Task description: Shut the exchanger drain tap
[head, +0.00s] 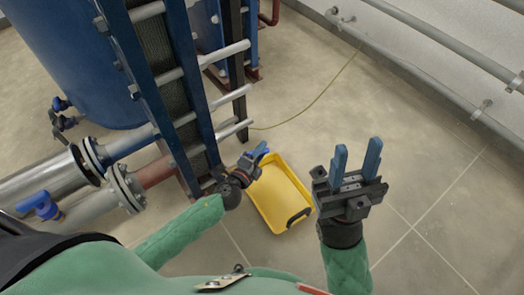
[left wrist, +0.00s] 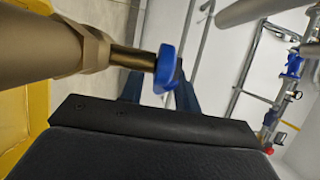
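The drain tap shows in the left wrist view as a brown-gold fitting (left wrist: 95,52) with a stem ending in a blue handle (left wrist: 165,70). My left gripper (head: 259,151) is low beside the foot of the exchanger frame (head: 172,85), over the yellow tray's far left side. In the left wrist view its two dark blue fingers (left wrist: 158,85) are apart, with the blue handle at their tips. I cannot tell whether they touch it. In the head view the tap is hidden or too small to make out. My right gripper (head: 356,160) is open and empty, right of the tray.
A yellow tray (head: 301,186) lies on the floor below my left gripper. Flanged pipes (head: 125,188) and a blue-handled valve (head: 40,206) are at left, near a blue tank (head: 65,60). A thin hose (head: 318,101) crosses the floor. The floor at right is clear.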

